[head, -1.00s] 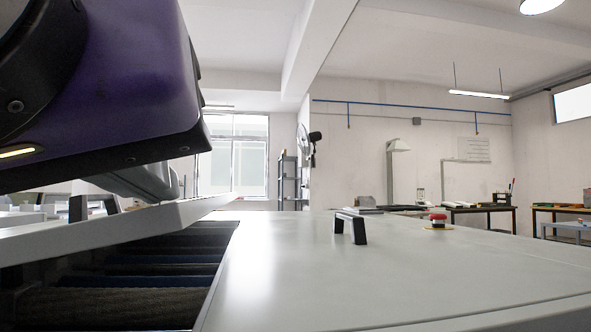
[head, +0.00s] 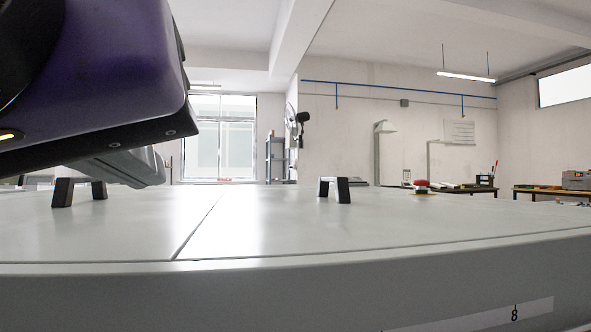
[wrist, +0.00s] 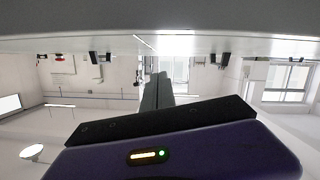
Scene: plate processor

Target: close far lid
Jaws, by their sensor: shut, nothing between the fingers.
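The machine's left lid (head: 110,230) in the head view lies flat, level with the panel beside it, with only a thin seam between them. A black handle (head: 78,192) stands on this lid. The right panel (head: 380,220) is also flat and has its own black handle (head: 334,190). My gripper (wrist: 157,78) shows in the wrist view with its dark fingers together and empty. The purple body of my arm fills the upper left of the head view and covers what lies behind it. I cannot tell whether the fingers touch the lid.
A red emergency button (head: 422,185) sits on the right of the machine top. The front face carries a label (head: 500,312). The wrist view is upside down, with the grey machine surface along its top. Tables (head: 470,190) stand against the back wall.

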